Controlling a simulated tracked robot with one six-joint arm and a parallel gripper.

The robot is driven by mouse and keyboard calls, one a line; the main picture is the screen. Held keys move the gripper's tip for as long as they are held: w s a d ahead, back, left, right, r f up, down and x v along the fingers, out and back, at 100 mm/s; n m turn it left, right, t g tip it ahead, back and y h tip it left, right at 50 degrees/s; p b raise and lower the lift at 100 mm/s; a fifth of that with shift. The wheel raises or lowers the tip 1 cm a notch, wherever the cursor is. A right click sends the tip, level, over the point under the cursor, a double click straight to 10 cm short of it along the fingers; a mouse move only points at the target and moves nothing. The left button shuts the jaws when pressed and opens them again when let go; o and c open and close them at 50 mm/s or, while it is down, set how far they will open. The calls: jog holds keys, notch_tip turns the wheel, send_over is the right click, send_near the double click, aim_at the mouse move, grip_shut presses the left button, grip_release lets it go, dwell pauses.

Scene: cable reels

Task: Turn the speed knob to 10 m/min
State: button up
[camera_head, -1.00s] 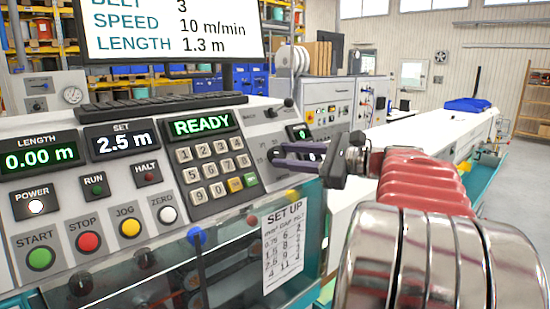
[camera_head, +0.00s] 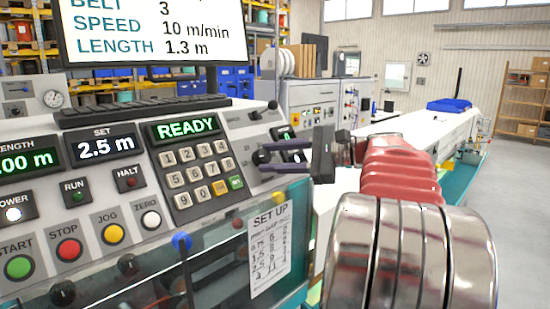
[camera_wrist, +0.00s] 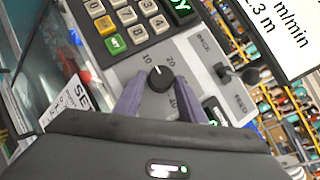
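The speed knob (camera_wrist: 160,79) is a round black dial with a white mark, on the grey panel. In the wrist view its mark points up and slightly left, near the 10 label (camera_wrist: 147,58); the 20 and 40 labels also show. My gripper (camera_wrist: 160,82) has its two purple fingers on either side of the knob, with a small gap visible on each side. In the head view my gripper (camera_head: 264,157) reaches the panel from the right and the knob is partly covered. The screen (camera_head: 150,30) reads SPEED 10 m/min.
The keypad (camera_head: 204,174) and READY display (camera_head: 185,129) are left of the knob. A black lever switch (camera_head: 257,114) stands close above it. Start, stop, jog and zero buttons (camera_head: 68,249) are lower left. A SET UP sheet (camera_head: 269,240) hangs below.

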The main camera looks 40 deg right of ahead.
jog(key=shift+o, duration=1.4)
jog(key=shift+s+d, duration=0.1)
jog(key=v, duration=1.3)
jog(key=shift+s+d, duration=0.15)
jog(key=shift+s, duration=0.05)
jog(key=shift+r, duration=0.1)
